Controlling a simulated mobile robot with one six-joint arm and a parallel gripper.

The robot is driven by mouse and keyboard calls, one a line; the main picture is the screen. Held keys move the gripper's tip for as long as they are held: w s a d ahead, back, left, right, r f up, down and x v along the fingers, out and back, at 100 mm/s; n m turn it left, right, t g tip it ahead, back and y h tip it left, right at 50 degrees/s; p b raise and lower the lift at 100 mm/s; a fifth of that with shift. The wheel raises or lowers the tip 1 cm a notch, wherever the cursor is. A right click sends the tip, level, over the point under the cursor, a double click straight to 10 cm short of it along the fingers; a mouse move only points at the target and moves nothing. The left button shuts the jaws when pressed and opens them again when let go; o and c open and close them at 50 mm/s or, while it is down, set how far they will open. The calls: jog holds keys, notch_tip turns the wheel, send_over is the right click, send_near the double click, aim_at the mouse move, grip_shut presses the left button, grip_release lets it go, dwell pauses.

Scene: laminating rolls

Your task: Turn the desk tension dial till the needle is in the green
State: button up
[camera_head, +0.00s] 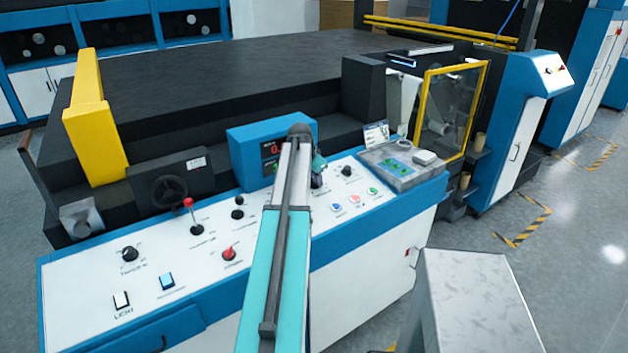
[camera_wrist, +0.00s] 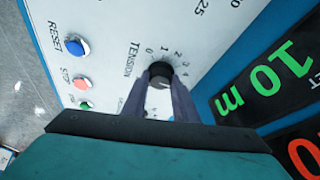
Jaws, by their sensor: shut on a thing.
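The tension dial (camera_wrist: 160,73) is a small black knob on the white desk panel in the wrist view. It has TENSION printed beside it and a scale whose marks 0 to 4 can be read. My gripper (camera_wrist: 160,88) has its two dark fingers on either side of the knob and is shut on it. In the head view my gripper (camera_head: 318,175) is down at the desk, and my arm and fingers hide the dial. No needle or green zone can be made out in either view.
A blue display box (camera_head: 250,155) stands behind my arm. Its green 10 m readout (camera_wrist: 262,80) shows in the wrist view. Reset (camera_wrist: 77,47) and stop (camera_wrist: 82,83) buttons sit close by. Another black knob (camera_head: 346,171) is to the right. A grey block (camera_head: 465,290) stands at front right.

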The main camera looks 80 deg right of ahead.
jog(key=shift+a+f, duration=0.1)
jog(key=shift+f, duration=0.05)
jog(key=o, duration=1.1)
jog(key=shift+c, duration=0.2)
jog(key=b+v, duration=0.3)
jog(key=v, duration=1)
jog(key=shift+r, duration=0.4)
jog(key=shift+s+a, duration=0.1)
jog(key=shift+s, duration=0.05)
